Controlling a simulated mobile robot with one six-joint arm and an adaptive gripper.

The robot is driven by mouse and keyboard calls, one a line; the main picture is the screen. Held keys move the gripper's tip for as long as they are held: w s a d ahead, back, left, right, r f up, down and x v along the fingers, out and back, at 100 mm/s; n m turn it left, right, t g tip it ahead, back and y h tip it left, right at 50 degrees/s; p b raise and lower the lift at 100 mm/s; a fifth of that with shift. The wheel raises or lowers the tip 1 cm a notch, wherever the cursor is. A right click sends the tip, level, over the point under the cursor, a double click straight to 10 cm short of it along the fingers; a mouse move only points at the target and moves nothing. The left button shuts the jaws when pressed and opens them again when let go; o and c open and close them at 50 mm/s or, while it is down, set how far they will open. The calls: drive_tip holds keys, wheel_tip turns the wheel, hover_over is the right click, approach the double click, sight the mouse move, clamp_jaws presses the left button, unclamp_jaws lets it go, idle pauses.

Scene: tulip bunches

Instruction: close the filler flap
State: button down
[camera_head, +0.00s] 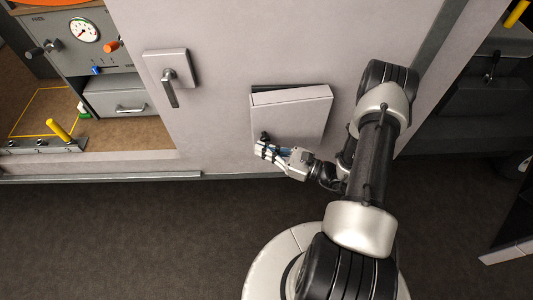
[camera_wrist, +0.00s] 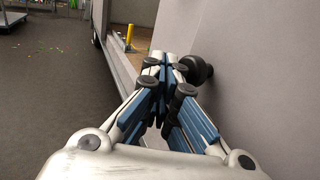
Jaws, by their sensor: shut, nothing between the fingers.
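The filler flap (camera_head: 292,112) is a pale rectangular panel in the light grey wall. It stands slightly ajar, with a dark gap along its top edge. A small black knob (camera_head: 265,137) is at its lower left corner. My gripper (camera_head: 259,148) is shut and empty just below and left of this knob. In the wrist view the closed fingertips of my gripper (camera_wrist: 160,62) are close beside the black knob (camera_wrist: 197,70); I cannot tell if they touch. The gripper hides part of the flap's lower edge.
A lever handle on a square plate (camera_head: 170,76) is left of the flap. Further left is an open bay with a gauge panel (camera_head: 76,40) and a drawer (camera_head: 119,98). A ledge (camera_head: 100,177) runs along the wall's bottom. The dark floor (camera_head: 130,240) in front is clear.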

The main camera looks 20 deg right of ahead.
drive_tip(key=shift+w+a, duration=0.15)
drive_tip(key=shift+w, duration=1.15)
